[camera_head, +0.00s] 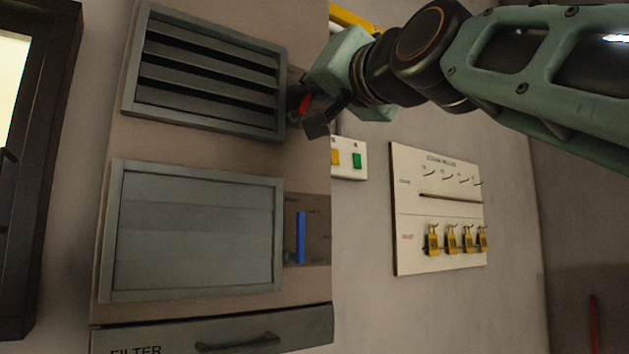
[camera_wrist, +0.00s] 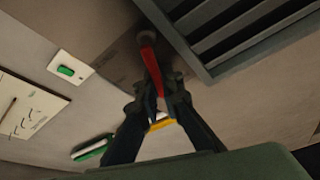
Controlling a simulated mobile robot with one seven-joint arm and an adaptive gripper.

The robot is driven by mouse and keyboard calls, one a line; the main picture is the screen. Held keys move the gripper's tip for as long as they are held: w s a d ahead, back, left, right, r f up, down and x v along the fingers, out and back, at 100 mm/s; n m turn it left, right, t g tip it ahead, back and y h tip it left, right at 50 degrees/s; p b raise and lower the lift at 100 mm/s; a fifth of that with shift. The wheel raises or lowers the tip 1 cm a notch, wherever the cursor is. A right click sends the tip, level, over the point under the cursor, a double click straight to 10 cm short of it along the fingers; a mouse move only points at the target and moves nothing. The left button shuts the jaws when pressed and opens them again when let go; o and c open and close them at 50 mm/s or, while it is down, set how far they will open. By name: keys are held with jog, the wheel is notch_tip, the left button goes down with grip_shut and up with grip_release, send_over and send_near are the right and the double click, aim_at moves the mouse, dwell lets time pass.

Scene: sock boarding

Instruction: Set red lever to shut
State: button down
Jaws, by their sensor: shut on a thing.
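The red lever (camera_head: 304,104) is on the wall plate just right of the upper slatted vent (camera_head: 205,72). Dark gaps show between that vent's slats. My gripper (camera_head: 309,115) is at the lever and covers much of it in the head view. In the wrist view, the red lever (camera_wrist: 150,62) runs from its round pivot down between my two fingers (camera_wrist: 160,92), which are closed on its free end. The vent's frame and slats (camera_wrist: 235,30) show beside it. The lever's plate markings are mostly hidden or too blurred to read.
Below, a second vent (camera_head: 195,235) has flat, closed slats and an upright blue lever (camera_head: 300,238). A drawer marked FILTER (camera_head: 215,335) is under it. At right are a switch box (camera_head: 348,160) and a board with several yellow padlocks (camera_head: 437,208).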

jog(key=shift+s+a+n+y+b, duration=0.15)
jog(key=shift+n+y+b, duration=0.15)
jog(key=shift+n, duration=0.45)
jog(key=shift+a+n+y+b, duration=0.15)
jog(key=shift+n+y+b, duration=0.15)
jog(key=shift+n, duration=0.45)
jog(key=shift+r+g, duration=0.1)
jog(key=shift+g, duration=0.2)
jog(key=c, duration=2.1)
grip_release()
jog(key=shift+s, duration=0.1)
jog(key=shift+v, duration=4)
jog(key=shift+d, duration=0.1)
